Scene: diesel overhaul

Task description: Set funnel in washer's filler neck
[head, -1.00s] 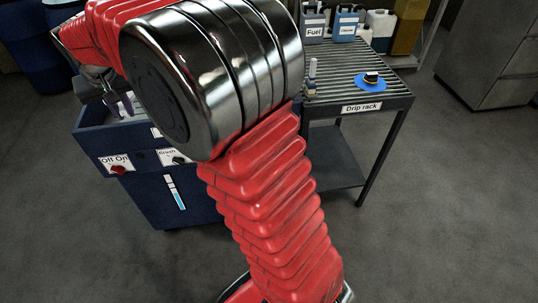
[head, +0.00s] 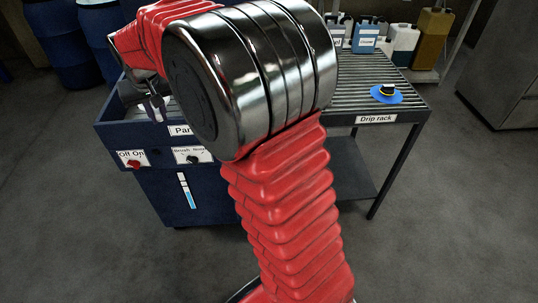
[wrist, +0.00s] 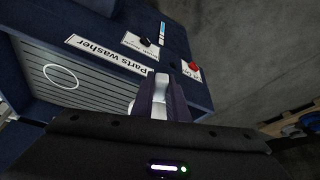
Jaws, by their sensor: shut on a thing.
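My gripper (head: 153,108) is over the blue parts washer (head: 145,180), near its front edge, in the head view. In the wrist view my gripper (wrist: 160,95) has its dark fingers closed around a slim pale thing. I cannot make out whether this is the funnel; no funnel shape shows clearly. The washer's slatted top (wrist: 90,80) carries a pale ring (wrist: 60,77) in the wrist view; I cannot tell whether this is the filler neck. My arm hides much of the washer in the head view.
The drip rack (head: 376,119) stands right of the washer, with a blue disc (head: 386,97) bearing a black and yellow piece. Several jugs (head: 405,40) stand behind it. Blue drums (head: 62,45) are at the back left. Floor is clear in front.

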